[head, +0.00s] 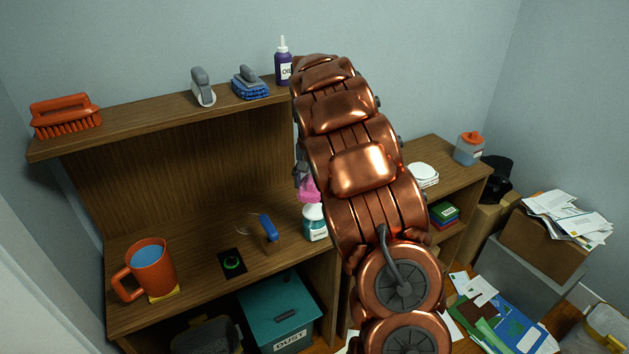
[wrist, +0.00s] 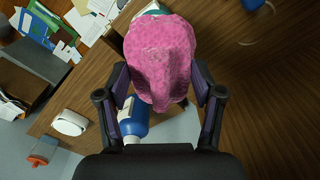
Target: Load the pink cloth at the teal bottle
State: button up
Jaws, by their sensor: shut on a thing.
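The pink cloth (wrist: 160,60) hangs in my gripper (wrist: 160,82), which is shut on it, in the wrist view. In the head view a bit of the cloth (head: 308,190) shows beside my arm, just above the teal bottle (head: 315,222). That bottle has a white top and stands on the wooden desk. In the wrist view a teal-and-white edge (wrist: 150,9) shows past the cloth's far end. My arm hides most of the gripper in the head view. I cannot tell whether the cloth touches the bottle.
The upper shelf (head: 180,115) carries an orange brush (head: 65,116), a blue brush (head: 250,83) and an oil bottle (head: 283,66). On the desk are an orange mug (head: 150,267) and a blue-handled tool (head: 268,227). A teal dust bin (head: 279,312) sits below.

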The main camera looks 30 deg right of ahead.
aim_at(315, 210)
jog(key=shift+s+d+f, duration=0.1)
jog(key=shift+s+d, duration=0.1)
jog(key=shift+d, duration=0.2)
jog(key=shift+f+b, duration=0.75)
jog(key=shift+f, duration=2.15)
jog(key=shift+f, duration=0.6)
jog(key=shift+r, duration=0.15)
jog(key=shift+r+p, duration=0.65)
jog(key=shift+r, duration=2.8)
